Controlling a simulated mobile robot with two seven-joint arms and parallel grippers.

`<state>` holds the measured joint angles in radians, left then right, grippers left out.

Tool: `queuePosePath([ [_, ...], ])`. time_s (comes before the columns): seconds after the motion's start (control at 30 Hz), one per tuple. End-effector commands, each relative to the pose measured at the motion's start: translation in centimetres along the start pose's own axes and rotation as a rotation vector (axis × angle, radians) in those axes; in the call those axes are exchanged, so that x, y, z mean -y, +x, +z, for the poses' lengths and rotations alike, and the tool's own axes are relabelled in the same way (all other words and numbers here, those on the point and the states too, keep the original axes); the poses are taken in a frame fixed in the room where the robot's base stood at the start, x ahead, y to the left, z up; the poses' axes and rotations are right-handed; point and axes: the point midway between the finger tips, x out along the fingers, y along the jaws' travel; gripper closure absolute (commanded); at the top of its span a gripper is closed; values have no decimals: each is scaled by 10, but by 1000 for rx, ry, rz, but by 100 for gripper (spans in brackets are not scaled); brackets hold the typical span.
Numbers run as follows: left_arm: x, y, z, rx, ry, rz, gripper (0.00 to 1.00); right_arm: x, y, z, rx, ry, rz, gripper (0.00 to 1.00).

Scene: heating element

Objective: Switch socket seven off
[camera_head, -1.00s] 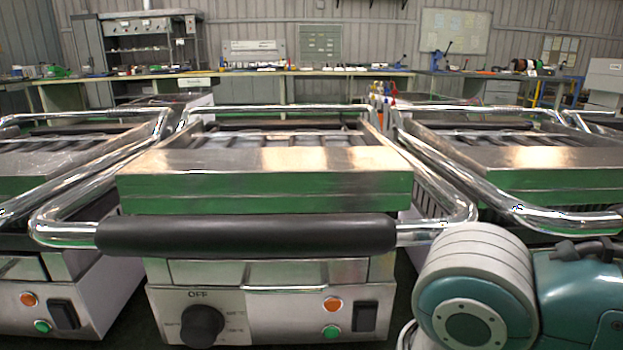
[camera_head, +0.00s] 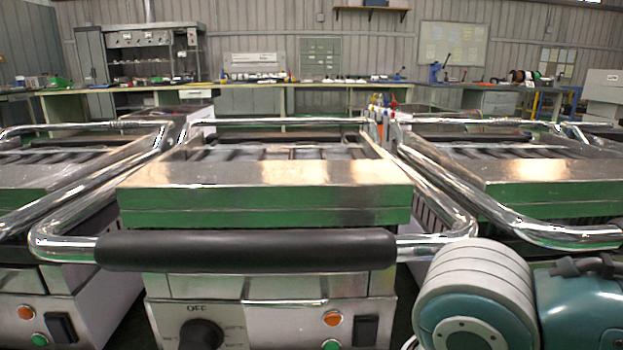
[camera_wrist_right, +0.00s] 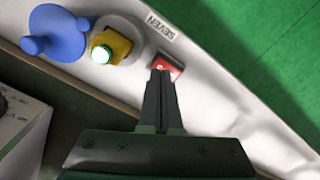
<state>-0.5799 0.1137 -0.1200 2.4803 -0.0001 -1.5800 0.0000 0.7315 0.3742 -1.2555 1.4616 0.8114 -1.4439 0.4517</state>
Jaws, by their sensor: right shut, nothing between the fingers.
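In the right wrist view, a label reading SEVEN (camera_wrist_right: 161,27) is on a pale strip (camera_wrist_right: 222,118). Below the label is a red rocker switch (camera_wrist_right: 176,70), partly hidden by my right gripper. My right gripper (camera_wrist_right: 161,73) is shut with nothing between its fingers, and its tips are at the switch. I cannot tell whether they press it. Left of the switch is a round grey socket (camera_wrist_right: 128,29) with a yellow plug (camera_wrist_right: 119,42) that has a bright greenish-white light. My left gripper is not in view.
A blue plug-like object (camera_wrist_right: 62,38) sits left of the yellow one. In the head view, a contact grill with a black handle (camera_head: 245,250) stands in front, with similar grills on both sides.

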Motion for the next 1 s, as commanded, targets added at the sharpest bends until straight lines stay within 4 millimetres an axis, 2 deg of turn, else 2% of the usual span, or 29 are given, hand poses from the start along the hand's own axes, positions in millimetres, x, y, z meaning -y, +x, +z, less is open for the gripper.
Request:
queuePosePath([
  [1.0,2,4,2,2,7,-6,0,0,7,0,0,0,-1,100],
])
